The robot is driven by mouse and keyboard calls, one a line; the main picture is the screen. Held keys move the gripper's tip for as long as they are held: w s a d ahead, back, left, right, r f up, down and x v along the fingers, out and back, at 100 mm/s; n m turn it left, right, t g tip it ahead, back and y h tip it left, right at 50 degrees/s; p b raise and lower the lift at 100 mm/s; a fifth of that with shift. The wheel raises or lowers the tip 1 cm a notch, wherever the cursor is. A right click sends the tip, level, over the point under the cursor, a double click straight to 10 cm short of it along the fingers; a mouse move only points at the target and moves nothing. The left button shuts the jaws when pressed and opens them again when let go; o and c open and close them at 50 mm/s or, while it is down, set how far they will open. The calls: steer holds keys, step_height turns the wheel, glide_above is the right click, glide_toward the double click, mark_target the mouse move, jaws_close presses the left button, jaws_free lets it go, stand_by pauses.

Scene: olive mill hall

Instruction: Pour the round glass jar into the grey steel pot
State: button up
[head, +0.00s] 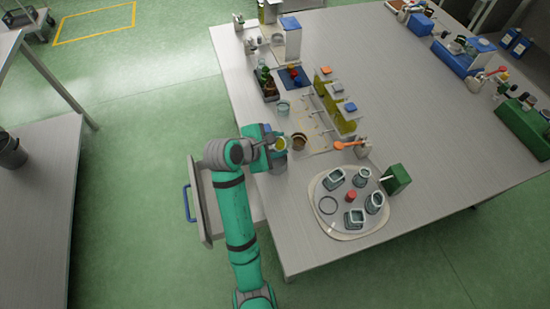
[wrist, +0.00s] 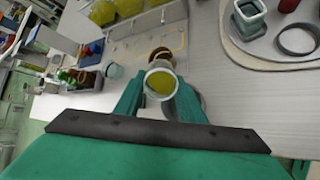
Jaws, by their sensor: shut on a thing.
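My gripper (wrist: 160,96) is shut on the round glass jar (wrist: 161,83), with one teal finger on each side. Yellow-green contents show through its pale round mouth in the wrist view. In the head view the jar (head: 280,144) is at the gripper's end, near the table's left edge; I cannot tell its height or exact tilt. A grey rounded shape (wrist: 198,101), partly hidden behind the right finger in the wrist view, looks like the grey steel pot. The gripper and jar are close to it, but I cannot tell whether the jar is over it.
A brown round cup (head: 299,141) stands just beyond the jar. A pale glass beaker (head: 283,107) and a rack of yellow-green containers (head: 330,108) stand farther back. A round tray (head: 324,218) with several jars lies to the right. An open drawer (head: 207,205) projects below the table's left edge.

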steer(key=shift+a+f, duration=0.1)
steer(key=shift+a, duration=0.35)
steer(key=shift+w, duration=0.1)
steer(key=shift+d+f+t+h, duration=0.2)
steer(key=shift+d+t+h, duration=0.1)
steer(key=shift+t, duration=0.1)
steer(key=shift+a, duration=0.15)
steer(key=shift+a, duration=0.2)
steer(key=shift+d+h, duration=0.3)
steer(key=shift+d, duration=0.2)
steer(key=shift+s+t, duration=0.25)
steer(key=shift+t, duration=0.05)
steer(key=shift+w+a+r, duration=0.1)
steer(key=shift+w+a, duration=0.05)
steer(key=shift+a, duration=0.35)
